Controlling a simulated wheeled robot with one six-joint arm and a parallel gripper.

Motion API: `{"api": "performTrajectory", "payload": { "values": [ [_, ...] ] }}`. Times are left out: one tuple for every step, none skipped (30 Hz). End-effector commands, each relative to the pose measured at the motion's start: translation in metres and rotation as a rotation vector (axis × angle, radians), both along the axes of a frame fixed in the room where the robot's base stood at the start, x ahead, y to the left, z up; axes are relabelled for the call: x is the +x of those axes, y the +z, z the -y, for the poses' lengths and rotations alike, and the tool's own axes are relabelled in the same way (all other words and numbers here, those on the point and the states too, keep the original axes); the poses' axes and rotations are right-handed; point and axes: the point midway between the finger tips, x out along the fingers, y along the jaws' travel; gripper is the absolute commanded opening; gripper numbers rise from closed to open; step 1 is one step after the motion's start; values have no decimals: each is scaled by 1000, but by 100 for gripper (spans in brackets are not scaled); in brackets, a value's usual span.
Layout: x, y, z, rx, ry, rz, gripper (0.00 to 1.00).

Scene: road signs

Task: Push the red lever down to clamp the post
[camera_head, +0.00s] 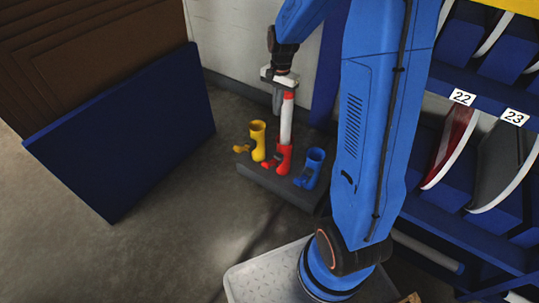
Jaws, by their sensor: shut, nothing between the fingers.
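The post (286,122), white with a red top, stands upright in the red holder (284,159), the middle one of three on a dark base (262,180). The red lever (268,164) sticks out to the lower left of the red holder. My gripper (277,104) points down beside the post's top, left of it and well above the lever. Its fingers look shut and empty. I cannot tell whether it touches the post.
A yellow holder (258,139) stands left of the red one, and a blue holder (314,165) stands right. A large blue panel (130,140) leans at left. A blue rack (470,235) with signs marked 22 and 23 fills the right. The floor between panel and base is clear.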

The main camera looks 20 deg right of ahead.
Motion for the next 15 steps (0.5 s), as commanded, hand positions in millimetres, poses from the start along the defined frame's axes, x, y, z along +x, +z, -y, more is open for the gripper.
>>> {"api": "performTrajectory", "payload": {
  "values": [
    [0, -1, 0, 0, -2, -2, 0],
    [1, -1, 0, 0, -3, -2, 0],
    [1, -1, 0, 0, -3, -2, 0],
    [1, -1, 0, 0, -3, -2, 0],
    [0, -1, 0, 0, -3, -2, 0],
    [0, -1, 0, 0, -2, -2, 0],
    [0, -1, 0, 0, -2, -2, 0],
    [0, -1, 0, 0, -2, -2, 0],
    [0, -1, 0, 0, -2, -2, 0],
    [0, -1, 0, 0, -2, -2, 0],
    [0, -1, 0, 0, -2, -2, 0],
    [0, -3, 0, 0, -2, -2, 0],
    [0, -4, 0, 0, -2, -2, 0],
    [0, -6, 0, 1, -2, -2, 0],
    [-1, -9, -1, 0, -2, -3, 0]
  ]
}}
